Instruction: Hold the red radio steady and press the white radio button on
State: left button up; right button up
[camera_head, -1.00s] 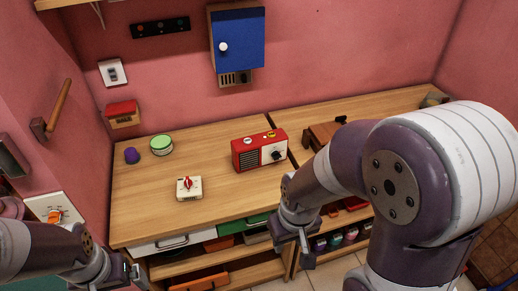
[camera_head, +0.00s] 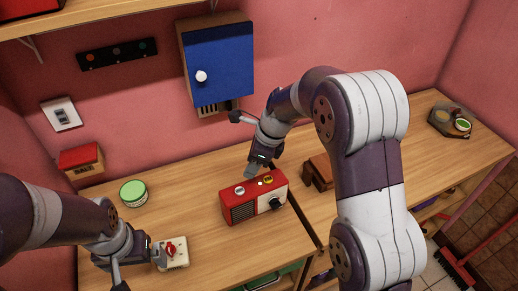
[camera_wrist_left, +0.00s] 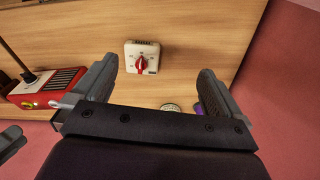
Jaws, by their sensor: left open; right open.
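The red radio (camera_head: 240,212) stands upright on the wooden counter. Its front has a dark speaker grille and a white panel with a black knob. A white button (camera_head: 239,190) and a yellow button are on its top. The radio (camera_wrist_left: 50,90) is also at the left of the left wrist view. My right gripper (camera_head: 243,145) is open and empty, above and behind the radio, apparently not touching it. My left gripper (camera_head: 140,268) is open and empty beside a white box with a red knob (camera_head: 171,250), well left of the radio. That box (camera_wrist_left: 142,58) lies beyond its open fingers.
A green-lidded jar (camera_head: 133,193) stands at the left of the counter. A brown wooden block (camera_head: 318,172) is right of the radio. A blue cabinet (camera_head: 218,70) hangs on the wall behind.

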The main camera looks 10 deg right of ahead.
pick_arm(q)
jog(key=shift+s+a+r, duration=0.1)
jog(key=shift+s+r, duration=0.05)
jog(key=shift+s, duration=0.4)
jog(key=shift+s+r, duration=0.15)
jog(key=shift+s, duration=0.4)
jog(key=shift+c, duration=0.2)
jog(key=w+d+f+m+t+h, duration=0.1)
jog(key=w+f+m+t+h, duration=0.15)
jog(key=w+m, duration=1)
jog(key=w+d+f+m+t+h, duration=0.15)
jog(key=w+m+t, duration=0.25)
jog(key=w+m, duration=0.8)
jog(key=m+g+h, duration=0.4)
jog(key=m+h, duration=0.5)
jog(key=m, duration=1.7)
send_near(236, 203)
notch_tip(236, 203, down, 4)
jog(key=w+a, duration=0.2)
jog(key=w, duration=0.1)
jog(key=x, duration=1.2)
jog(key=shift+s+d+r, duration=0.15)
jog(key=shift+s+d, duration=0.05)
pick_arm(e)
jog(key=shift+s+a+r+m, duration=0.1)
jog(key=shift+s+r+m, duration=0.05)
jog(key=shift+s+m, duration=0.3)
jog(key=shift+s+r+m, duration=0.15)
jog(key=shift+s+m, duration=0.1)
jog(key=shift+s, duration=0.25)
